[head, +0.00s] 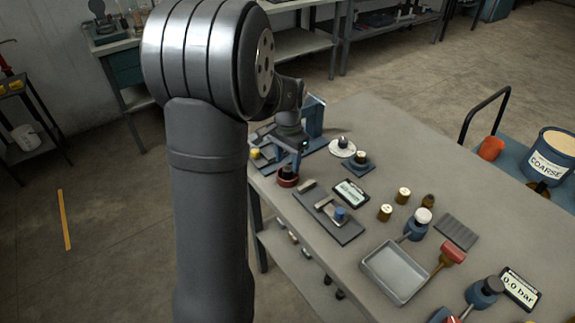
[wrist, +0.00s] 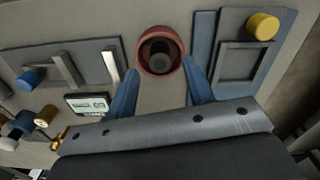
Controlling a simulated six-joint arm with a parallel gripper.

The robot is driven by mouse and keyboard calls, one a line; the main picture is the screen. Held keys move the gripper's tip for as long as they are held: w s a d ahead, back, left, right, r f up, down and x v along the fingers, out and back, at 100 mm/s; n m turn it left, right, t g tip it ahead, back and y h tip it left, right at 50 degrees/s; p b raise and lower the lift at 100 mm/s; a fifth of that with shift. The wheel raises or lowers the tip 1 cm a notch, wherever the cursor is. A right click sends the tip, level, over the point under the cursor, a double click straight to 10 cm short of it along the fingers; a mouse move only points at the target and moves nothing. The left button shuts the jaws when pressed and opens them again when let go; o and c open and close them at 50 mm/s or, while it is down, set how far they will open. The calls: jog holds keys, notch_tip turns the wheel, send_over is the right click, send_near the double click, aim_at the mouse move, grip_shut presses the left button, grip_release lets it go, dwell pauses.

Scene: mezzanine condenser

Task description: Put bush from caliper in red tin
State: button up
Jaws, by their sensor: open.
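The red tin (head: 287,181) stands near the table's left edge in the head view. In the wrist view its round rim (wrist: 142,62) lies just beyond my fingertips. A dark grey round piece (wrist: 161,47), which looks like the bush, sits inside the tin. My gripper (wrist: 162,68) is open, with its blue fingers apart on either side of the tin's near edge and nothing between them. What looks like the caliper (wrist: 65,68) lies on a grey plate left of the tin; it also shows in the head view (head: 325,208).
A small display (head: 350,193) and several brass pieces lie nearby. A yellow cylinder (wrist: 263,26) stands right of the tin on a blue plate. A grey tray (head: 395,272) sits at the near edge.

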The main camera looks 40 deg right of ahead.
aim_at(287, 169)
notch_tip(287, 169, up, 10)
jog(key=shift+f, duration=0.15)
dwell(0.3)
notch_tip(287, 169, down, 12)
jog(key=shift+r, duration=1.85)
